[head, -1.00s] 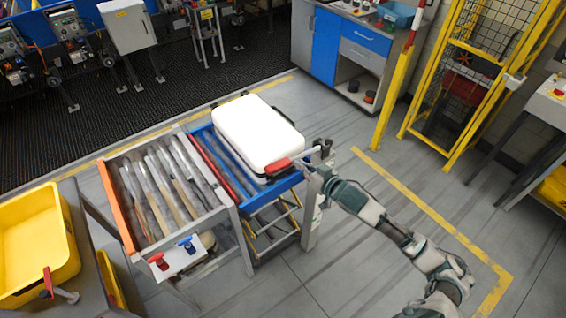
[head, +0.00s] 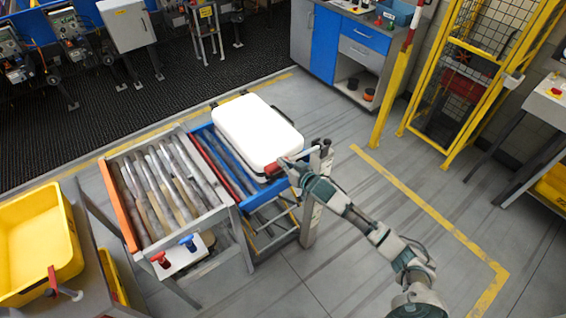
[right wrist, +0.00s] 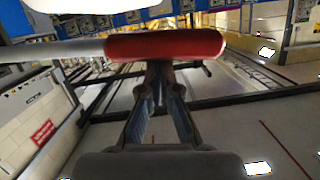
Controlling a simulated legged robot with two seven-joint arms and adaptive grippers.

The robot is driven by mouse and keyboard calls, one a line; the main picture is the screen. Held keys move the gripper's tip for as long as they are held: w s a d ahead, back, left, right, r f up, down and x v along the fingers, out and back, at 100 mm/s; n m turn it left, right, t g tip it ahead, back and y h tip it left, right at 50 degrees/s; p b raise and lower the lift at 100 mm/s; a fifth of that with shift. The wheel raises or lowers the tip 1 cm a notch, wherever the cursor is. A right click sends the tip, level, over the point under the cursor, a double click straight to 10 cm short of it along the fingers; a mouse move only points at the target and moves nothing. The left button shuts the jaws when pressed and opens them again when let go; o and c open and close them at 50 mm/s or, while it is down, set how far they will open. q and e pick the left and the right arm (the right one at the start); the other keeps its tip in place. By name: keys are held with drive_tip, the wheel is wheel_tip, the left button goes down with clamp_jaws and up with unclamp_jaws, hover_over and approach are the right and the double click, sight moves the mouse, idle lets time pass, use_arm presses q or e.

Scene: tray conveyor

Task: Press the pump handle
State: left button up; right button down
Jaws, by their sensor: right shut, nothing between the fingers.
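The pump handle is a grey lever with a red grip (head: 271,170). It sticks out over the blue lift frame (head: 250,203), beside the white tray on top. In the right wrist view the red grip (right wrist: 165,43) lies across the top of the picture, just beyond my fingertips. My right gripper (head: 287,165) is at the grip in the head view, partly covering it. In the right wrist view the gripper (right wrist: 160,75) has its fingertips together with nothing between them. I cannot tell whether they touch the grip. My left gripper is not in view.
The white tray (head: 258,130) lies on the blue lift. A roller conveyor (head: 221,208) with red and blue knobs stands left of it. A yellow bin (head: 70,235) is at the far left. Open floor lies right of the lift, before a yellow cage post (head: 392,95).

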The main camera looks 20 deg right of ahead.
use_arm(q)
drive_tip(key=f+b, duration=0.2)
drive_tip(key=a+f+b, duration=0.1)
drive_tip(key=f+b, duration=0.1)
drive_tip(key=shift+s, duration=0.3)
use_arm(e)
wheel_tip(320, 180, down, 10)
drive_tip(key=n+h, duration=0.1)
drive_tip(key=n, duration=0.3)
drive_tip(key=shift+s+a+f+t+h, duration=0.2)
drive_tip(key=shift+s+a+t+h, duration=0.1)
drive_tip(key=shift+s+a, duration=0.1)
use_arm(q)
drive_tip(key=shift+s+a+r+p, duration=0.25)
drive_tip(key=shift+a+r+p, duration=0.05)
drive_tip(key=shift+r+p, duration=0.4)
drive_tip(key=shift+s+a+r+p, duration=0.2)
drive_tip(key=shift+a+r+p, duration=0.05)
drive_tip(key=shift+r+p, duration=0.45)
use_arm(e)
drive_tip(key=s+r, duration=0.7)
drive_tip(key=s, duration=0.2)
drive_tip(key=shift+s+d+r, duration=0.15)
drive_tip(key=shift+d+r, duration=0.05)
drive_tip(key=shift+d, duration=0.25)
